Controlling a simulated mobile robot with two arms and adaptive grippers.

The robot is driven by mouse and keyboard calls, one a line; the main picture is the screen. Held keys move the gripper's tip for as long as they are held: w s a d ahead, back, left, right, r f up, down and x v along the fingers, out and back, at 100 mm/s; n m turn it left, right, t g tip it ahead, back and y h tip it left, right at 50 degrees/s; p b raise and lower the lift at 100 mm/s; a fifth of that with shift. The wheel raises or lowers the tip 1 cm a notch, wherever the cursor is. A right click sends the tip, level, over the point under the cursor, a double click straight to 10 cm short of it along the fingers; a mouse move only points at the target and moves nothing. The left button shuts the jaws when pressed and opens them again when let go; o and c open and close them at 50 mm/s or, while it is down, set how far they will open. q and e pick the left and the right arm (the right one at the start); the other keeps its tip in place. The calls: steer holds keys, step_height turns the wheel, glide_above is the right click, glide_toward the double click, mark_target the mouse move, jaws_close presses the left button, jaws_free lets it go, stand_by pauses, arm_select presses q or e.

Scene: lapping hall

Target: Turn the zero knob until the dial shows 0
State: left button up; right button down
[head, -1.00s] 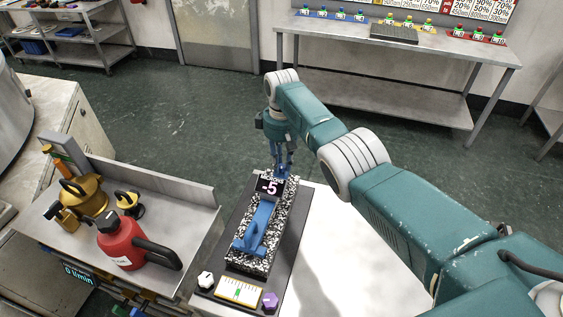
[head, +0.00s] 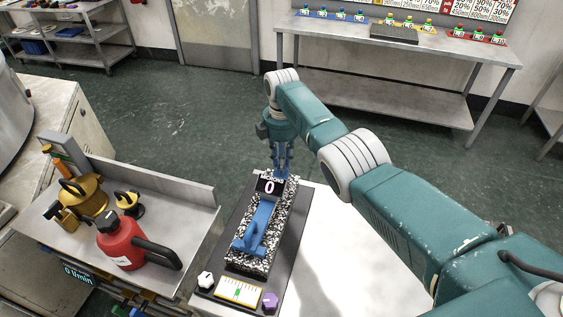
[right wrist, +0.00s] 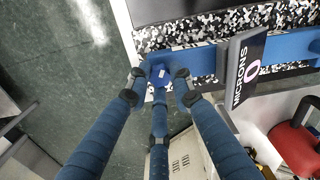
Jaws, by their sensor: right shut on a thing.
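The dial display (head: 269,187) is a dark panel on the blue gauge and reads 0 in white in the head view. In the right wrist view the same dial display (right wrist: 243,75) shows MICRONS and a pink 0. The zero knob (right wrist: 160,76) is a small blue knob with a white mark at the end of the blue gauge arm. My right gripper (right wrist: 160,88) is shut on it, with fingers around it. In the head view my right gripper (head: 282,168) points down just behind the display, which hides the knob. My left gripper is not in view.
The blue gauge stands on a speckled block (head: 285,222) on a dark plate. A white knob, a scale card (head: 238,291) and a purple knob (head: 270,301) sit at its front. A red can (head: 121,242) and brass cans stand on the metal tray at left.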

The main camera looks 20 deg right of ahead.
stand_by(0.4)
steer(key=c, duration=1.5)
jaws_free()
step_height(320, 180, up, 12)
steer(key=shift+r, duration=0.1)
